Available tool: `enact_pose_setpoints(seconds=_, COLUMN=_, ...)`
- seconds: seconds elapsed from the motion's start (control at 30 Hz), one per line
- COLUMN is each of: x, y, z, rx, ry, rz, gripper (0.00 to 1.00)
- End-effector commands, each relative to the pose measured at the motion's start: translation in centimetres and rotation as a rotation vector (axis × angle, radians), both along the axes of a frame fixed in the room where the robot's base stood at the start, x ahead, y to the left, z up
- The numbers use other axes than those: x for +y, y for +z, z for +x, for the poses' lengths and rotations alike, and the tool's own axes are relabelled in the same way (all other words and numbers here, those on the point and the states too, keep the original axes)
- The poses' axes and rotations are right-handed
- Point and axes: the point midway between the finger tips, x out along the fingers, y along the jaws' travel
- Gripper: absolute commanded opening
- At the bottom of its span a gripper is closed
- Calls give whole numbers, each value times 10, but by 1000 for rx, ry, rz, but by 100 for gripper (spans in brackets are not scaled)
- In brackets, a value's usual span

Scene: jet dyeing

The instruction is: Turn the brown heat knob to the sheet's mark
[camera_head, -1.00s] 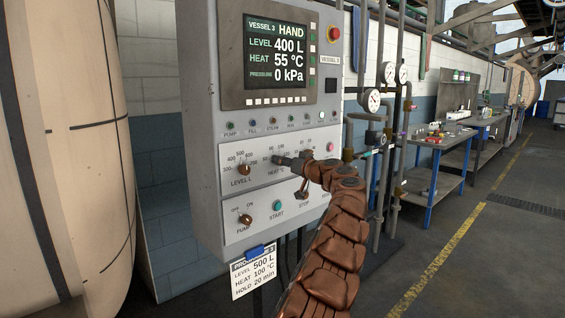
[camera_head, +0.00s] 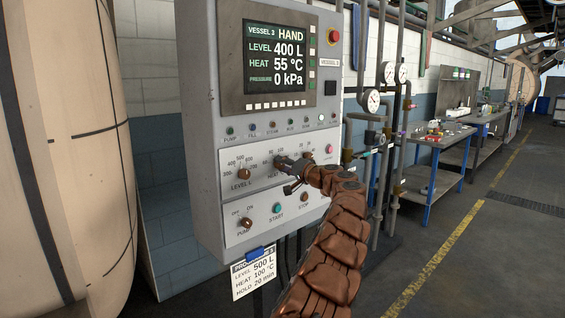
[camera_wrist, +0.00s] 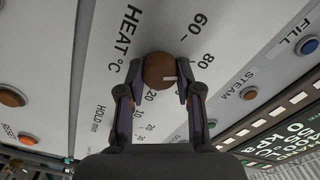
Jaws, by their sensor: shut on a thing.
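The brown heat knob (camera_wrist: 158,68) sits between my fingertips in the wrist view, beside the "HEAT °C" label. My gripper (camera_wrist: 155,82) is shut on it, one finger on each side. A white pointer line shows on the knob, facing right in that view, near the 80 side of the scale; the 100 mark is hidden. In the head view my gripper (camera_head: 285,173) is at the panel and covers much of the knob. The sheet (camera_head: 254,276) hangs below the panel and reads level 500 L, heat 100 °C, hold 20 min.
The panel screen (camera_head: 278,58) reads HAND, 400 L, 55 °C, 0 kPa. The level knob (camera_head: 244,174), pump knob (camera_head: 246,222), start button (camera_head: 277,208) and stop button (camera_head: 304,197) are close by. Pipes and gauges (camera_head: 371,101) stand right of the panel.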

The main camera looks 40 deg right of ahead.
Motion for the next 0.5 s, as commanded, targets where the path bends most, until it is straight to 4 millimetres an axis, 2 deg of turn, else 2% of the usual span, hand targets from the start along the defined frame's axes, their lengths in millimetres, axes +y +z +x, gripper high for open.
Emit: enact_pose_setpoints(seconds=0.5, x=0, y=1, z=1, rx=-8, ry=1, rz=492, gripper=0)
